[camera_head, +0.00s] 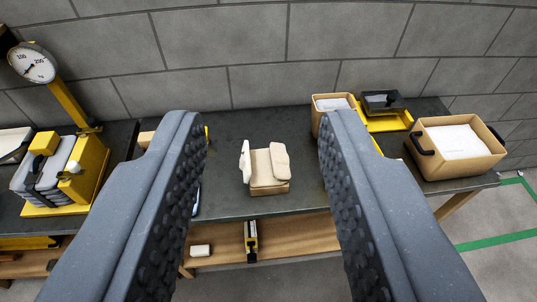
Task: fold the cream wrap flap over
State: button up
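A small tan packet (268,186) sits near the middle of the dark bench top. A pale, cream-white flap (245,162) stands up along its left side. A second cream piece (280,162) lies tilted at its right, over the tan top. I cannot tell exactly how either piece is joined to the packet. My gripper (262,122) is open and empty. Its two dark studded fingers are wide apart, one on each side of the packet in the picture, and look well short of it, touching nothing.
A tan bin with white contents (488,162) stands at the right, by a yellow-and-black stand (386,120) and a smaller bin (322,106). A dial scale (32,62) and yellow rack (92,165) are at the left. Bench around the packet is clear; a grey block wall stands behind.

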aim_at(245, 166)
jog(key=z, duration=2.9)
jog(key=k, duration=0.8)
jog(key=u, duration=2.5)
jog(key=i, duration=1)
